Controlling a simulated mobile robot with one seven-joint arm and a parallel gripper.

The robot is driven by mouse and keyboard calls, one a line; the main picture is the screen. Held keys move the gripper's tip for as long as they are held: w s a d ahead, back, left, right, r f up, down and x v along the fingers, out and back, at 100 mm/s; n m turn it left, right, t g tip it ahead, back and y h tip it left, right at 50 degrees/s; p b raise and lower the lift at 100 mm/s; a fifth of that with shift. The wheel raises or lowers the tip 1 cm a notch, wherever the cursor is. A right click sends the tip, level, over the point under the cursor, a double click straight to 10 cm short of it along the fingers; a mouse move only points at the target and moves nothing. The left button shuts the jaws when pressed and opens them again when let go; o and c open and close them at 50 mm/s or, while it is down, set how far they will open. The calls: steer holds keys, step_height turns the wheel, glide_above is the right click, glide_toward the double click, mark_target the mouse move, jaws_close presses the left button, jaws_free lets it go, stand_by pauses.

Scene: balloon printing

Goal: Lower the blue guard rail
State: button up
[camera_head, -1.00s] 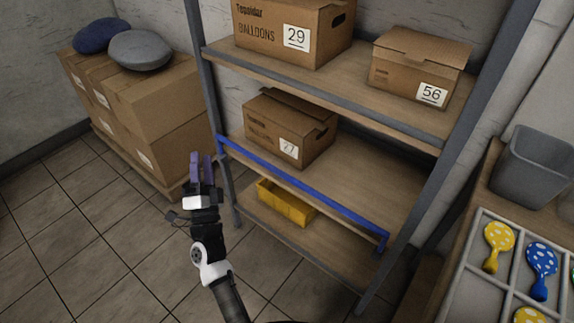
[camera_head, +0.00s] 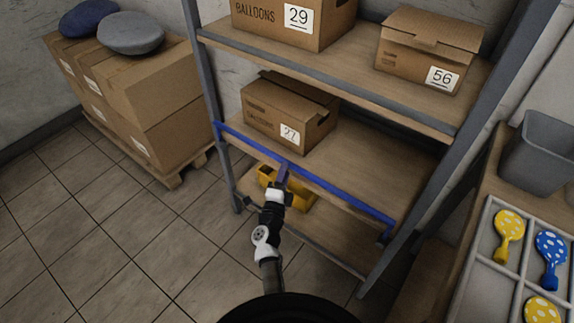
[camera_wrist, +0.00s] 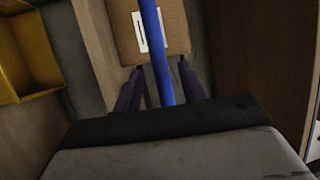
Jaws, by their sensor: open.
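The blue guard rail (camera_head: 331,186) runs across the front of the shelf rack at the level of the middle shelf, raised in front of box 27. My gripper (camera_head: 283,172) is at the rail, a little left of its middle. In the wrist view the blue rail (camera_wrist: 157,55) passes between the two open fingers of my gripper (camera_wrist: 161,82), with a gap on each side. The fingers are not closed on it. The rail's far end is out of the wrist view.
Box 27 (camera_head: 289,112) stands on the middle shelf behind the rail. A yellow bin (camera_head: 300,196) sits on the lower shelf, partly behind my arm; it also shows in the wrist view (camera_wrist: 30,55). Stacked boxes (camera_head: 150,95) stand at left. A balloon tray (camera_head: 487,262) is at right. The floor at left is clear.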

steer(key=shift+b+x, duration=0.35)
steer(key=shift+x, duration=1.85)
steer(key=shift+c, duration=0.2)
jaws_close()
